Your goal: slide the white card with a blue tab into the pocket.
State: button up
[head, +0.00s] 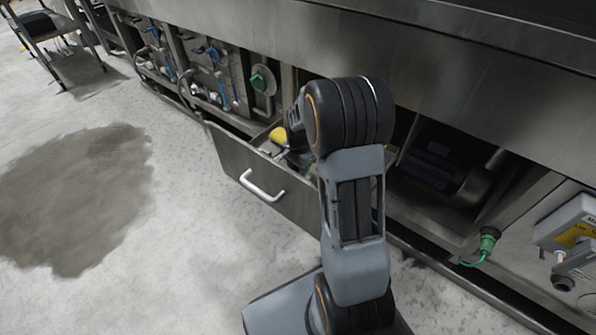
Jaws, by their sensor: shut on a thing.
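I cannot make out the white card with a blue tab or the pocket in the head view. My gripper does not show clearly; my own arm stands in the middle of the picture and its large dark joint hides what lies behind it. An open metal drawer (230,160) with a pale bar handle (262,188) sticks out to the left of my arm. Inside it are a yellow thing (278,135) and dark shapes close to my arm that I cannot tell apart.
The steel machine runs along the back, with a green round fitting (262,79), blue-handled valves and hoses at left. A dark motor-like unit (428,168) sits in an open bay at right, near a green connector (488,240). Clear concrete floor with a wet patch (75,200) lies at left.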

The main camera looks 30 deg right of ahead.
jog(key=shift+f, duration=0.3)
jog(key=shift+f, duration=0.15)
jog(key=o, duration=0.9)
jog(key=shift+f+b, duration=0.1)
jog(key=shift+b, duration=0.45)
